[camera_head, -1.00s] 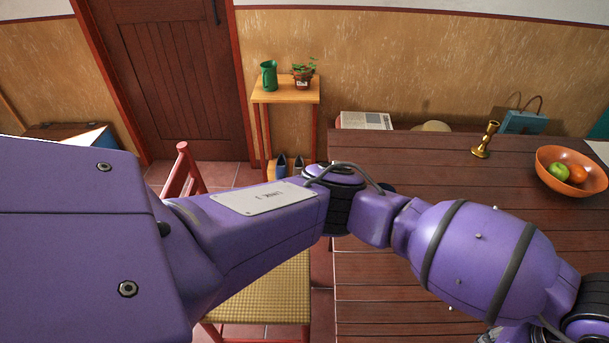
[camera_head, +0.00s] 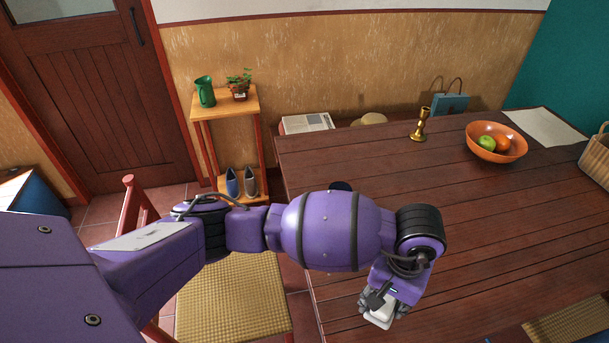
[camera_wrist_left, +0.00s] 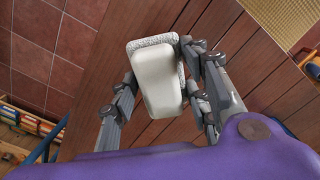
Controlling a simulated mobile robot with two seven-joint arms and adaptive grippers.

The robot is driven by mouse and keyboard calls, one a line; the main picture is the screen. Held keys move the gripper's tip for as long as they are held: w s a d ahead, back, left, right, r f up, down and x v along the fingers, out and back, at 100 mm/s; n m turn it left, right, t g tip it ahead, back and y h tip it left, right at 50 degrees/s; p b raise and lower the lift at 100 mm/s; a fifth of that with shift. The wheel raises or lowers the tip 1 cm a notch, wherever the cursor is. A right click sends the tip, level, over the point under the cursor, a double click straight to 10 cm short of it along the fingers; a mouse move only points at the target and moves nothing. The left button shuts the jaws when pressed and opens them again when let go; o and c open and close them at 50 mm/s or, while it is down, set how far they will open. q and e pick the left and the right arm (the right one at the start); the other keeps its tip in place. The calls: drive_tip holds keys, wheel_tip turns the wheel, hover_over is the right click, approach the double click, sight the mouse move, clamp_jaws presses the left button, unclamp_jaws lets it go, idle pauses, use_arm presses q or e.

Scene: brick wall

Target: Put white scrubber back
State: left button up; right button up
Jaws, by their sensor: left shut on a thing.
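The white scrubber (camera_wrist_left: 157,79) is a rounded white block with a rough, speckled edge. My left gripper (camera_wrist_left: 160,92) is shut on it, with a grey finger on each side in the left wrist view. In the head view my left gripper (camera_head: 378,305) hangs over the near left part of the wooden table (camera_head: 400,185), with the white scrubber (camera_head: 380,320) at its lower end. I cannot tell how high above the table it is. My right gripper is not in view.
An orange bowl (camera_head: 509,151) with fruit, a brass candlestick (camera_head: 419,126) and a paper sheet (camera_head: 545,127) are on the table's far side. A basket (camera_head: 597,158) stands at the right edge. A woven chair seat (camera_head: 235,295) is left of the table. The table's middle is clear.

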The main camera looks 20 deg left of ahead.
use_arm(q)
drive_tip(key=w+a+f, duration=0.1)
drive_tip(key=f, duration=0.1)
drive_tip(key=shift+w+a+f, duration=0.3)
drive_tip(key=shift+w+a, duration=0.05)
drive_tip(key=shift+a, duration=0.05)
drive_tip(key=shift+w+a+f, duration=0.1)
drive_tip(key=shift+f, duration=0.8)
drive_tip(key=shift+w+a+f, duration=0.1)
drive_tip(key=shift+f, duration=0.75)
drive_tip(key=shift+f, duration=0.1)
drive_tip(key=o, duration=0.6)
drive_tip(key=shift+f, duration=0.15)
drive_tip(key=o, duration=0.5)
drive_tip(key=shift+r, duration=0.65)
wheel_tip(320, 180, up, 11)
drive_tip(key=shift+s+r, duration=0.1)
